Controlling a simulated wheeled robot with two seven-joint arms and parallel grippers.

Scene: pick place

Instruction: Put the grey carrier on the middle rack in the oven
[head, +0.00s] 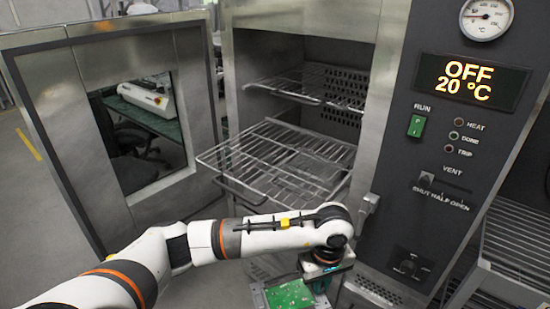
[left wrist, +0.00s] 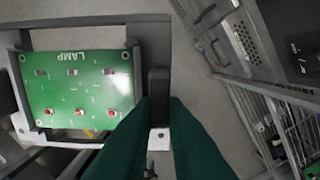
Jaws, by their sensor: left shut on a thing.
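The grey carrier (left wrist: 150,33) is a flat frame holding a green circuit board (left wrist: 78,85) marked LAMP. My left gripper (left wrist: 160,112) is shut on the dark upright grip at the carrier's side. In the head view the carrier (head: 258,297) and board (head: 290,295) are low at the bottom, in front of the oven and below rack height. My left gripper (head: 322,278) is partly hidden there by my wrist. The middle rack (head: 285,160) is a wire shelf slid partly out of the open oven (head: 255,65); it looks empty. My right gripper is not in view.
The oven door (head: 35,85) stands open to the left. An upper wire rack (head: 310,85) sits inside above the middle one. The control panel (head: 455,135) is right of the opening, reading OFF, 20 °C. Another wire shelf unit (head: 515,250) stands at the far right.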

